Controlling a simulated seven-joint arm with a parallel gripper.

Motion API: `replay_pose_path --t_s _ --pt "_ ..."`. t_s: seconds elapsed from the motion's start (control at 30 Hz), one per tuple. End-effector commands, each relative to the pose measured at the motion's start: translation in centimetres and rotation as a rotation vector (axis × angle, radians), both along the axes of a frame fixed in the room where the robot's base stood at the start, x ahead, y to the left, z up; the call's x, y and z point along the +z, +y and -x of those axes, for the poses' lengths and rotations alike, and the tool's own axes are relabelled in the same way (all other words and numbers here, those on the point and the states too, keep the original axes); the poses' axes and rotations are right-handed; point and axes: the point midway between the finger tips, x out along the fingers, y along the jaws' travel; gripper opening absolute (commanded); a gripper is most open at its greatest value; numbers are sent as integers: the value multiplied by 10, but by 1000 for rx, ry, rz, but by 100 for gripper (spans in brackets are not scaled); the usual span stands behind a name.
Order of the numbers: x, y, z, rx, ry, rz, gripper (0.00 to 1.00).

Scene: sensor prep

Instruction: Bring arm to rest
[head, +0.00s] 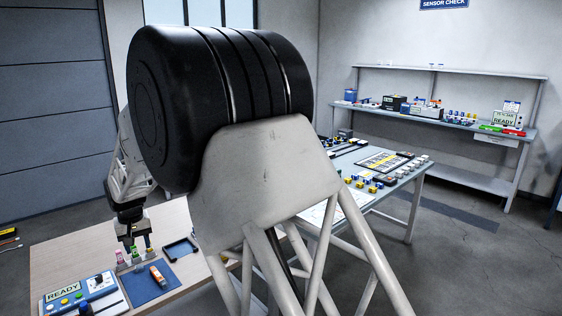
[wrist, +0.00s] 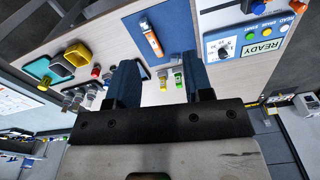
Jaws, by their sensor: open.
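My gripper (head: 138,246) hangs at the left in the head view, fingers down over the wooden table (head: 60,253). In the wrist view its two dark blue fingers (wrist: 160,76) stand apart, with nothing held between them. Beyond the gap show a green-banded vial (wrist: 178,79) and a pale small vial beside it. In the head view a pink-capped vial (head: 120,257) stands close by the fingertips; I cannot tell whether they touch. The large black joint and pale frame of my body hide the middle of the head view.
A blue mat (head: 141,291) bears an orange-and-white tool (head: 158,276). A dark tray (head: 181,249) lies behind it. A READY panel (head: 64,293) is at the front left. A second table (head: 400,186) with several small parts stands right, and a shelved bench (head: 456,119) behind.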

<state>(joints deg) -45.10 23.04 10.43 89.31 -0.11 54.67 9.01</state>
Motion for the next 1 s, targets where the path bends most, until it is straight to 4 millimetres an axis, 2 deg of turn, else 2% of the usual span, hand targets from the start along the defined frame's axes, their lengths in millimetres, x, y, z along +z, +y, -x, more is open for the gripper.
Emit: replay_pose_path --t_s 0.03,0.1,0.47,0.77,1.0 --pt "12 -20 -3 -15 -4 -4 47" --pt "25 -44 -6 -32 -9 -7 47" --pt "82 -166 -5 -122 -29 -22 47" --pt "118 -265 15 -197 -49 -32 47" --pt "141 -339 41 -256 -65 -39 47"
